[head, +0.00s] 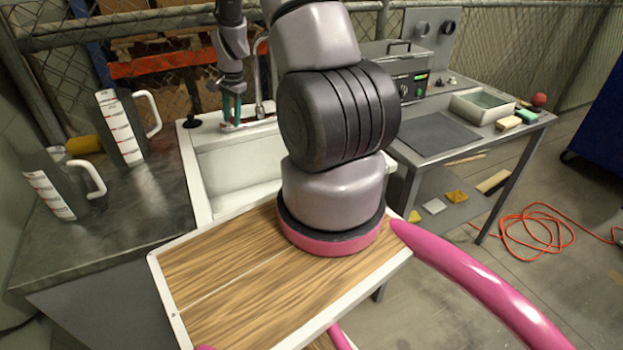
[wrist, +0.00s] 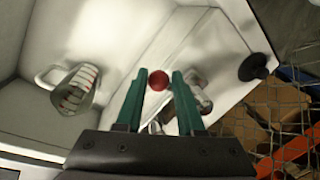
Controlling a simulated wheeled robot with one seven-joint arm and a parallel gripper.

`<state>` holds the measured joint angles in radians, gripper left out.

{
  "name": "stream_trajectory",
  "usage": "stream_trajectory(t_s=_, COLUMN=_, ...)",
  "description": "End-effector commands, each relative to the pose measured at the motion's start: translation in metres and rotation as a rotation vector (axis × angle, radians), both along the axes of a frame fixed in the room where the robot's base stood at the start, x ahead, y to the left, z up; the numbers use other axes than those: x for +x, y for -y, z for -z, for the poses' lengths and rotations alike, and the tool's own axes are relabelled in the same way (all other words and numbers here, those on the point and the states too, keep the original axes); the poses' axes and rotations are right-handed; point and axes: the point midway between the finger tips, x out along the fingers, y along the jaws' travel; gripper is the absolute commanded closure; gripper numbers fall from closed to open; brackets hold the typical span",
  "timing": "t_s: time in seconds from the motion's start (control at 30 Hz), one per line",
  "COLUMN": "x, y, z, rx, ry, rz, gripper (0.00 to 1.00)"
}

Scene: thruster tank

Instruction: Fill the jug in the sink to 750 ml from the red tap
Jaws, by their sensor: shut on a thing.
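My gripper (head: 232,108) with green fingers points down at the back rim of the white sink (head: 235,165). In the wrist view the red tap knob (wrist: 157,80) shows between the fingertips of my gripper (wrist: 158,76), which is shut on it. A clear jug with red markings (wrist: 76,90) and a white handle stands inside the sink in the wrist view. Its water level is too small to tell. In the head view this jug is hidden. The metal spout (head: 262,85) rises beside my gripper at the back of the sink.
Two more marked jugs (head: 122,128) (head: 58,186) stand on the dark counter (head: 140,205) at left. A black knob (wrist: 257,67) sits on the sink's rim. A bench with a grey mat (head: 433,135) and tray (head: 482,107) is at right. An orange cable (head: 530,236) lies on the floor.

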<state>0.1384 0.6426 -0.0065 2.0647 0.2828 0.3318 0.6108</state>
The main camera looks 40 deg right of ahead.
Motion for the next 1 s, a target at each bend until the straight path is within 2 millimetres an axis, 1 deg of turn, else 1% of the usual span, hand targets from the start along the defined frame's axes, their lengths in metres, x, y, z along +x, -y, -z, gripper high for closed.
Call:
stream_trajectory(t_s=0.07, x=0.003, y=-0.002, z=-0.001, rx=-0.003, ry=0.003, rz=0.002, gripper=1.0)
stream_trajectory(t_s=0.33, x=0.017, y=-0.028, z=-0.001, rx=-0.003, ry=0.008, rz=-0.002, gripper=1.0)
stream_trajectory(t_s=0.5, x=0.023, y=-0.038, z=-0.002, rx=-0.003, ry=0.01, rz=0.0, gripper=1.0)
stream_trajectory(t_s=0.87, x=0.023, y=-0.041, z=-0.002, rx=-0.001, ry=0.008, rz=0.0, gripper=1.0)
stream_trajectory(t_s=1.0, x=0.027, y=-0.045, z=-0.002, rx=-0.002, ry=0.008, rz=-0.002, gripper=1.0)
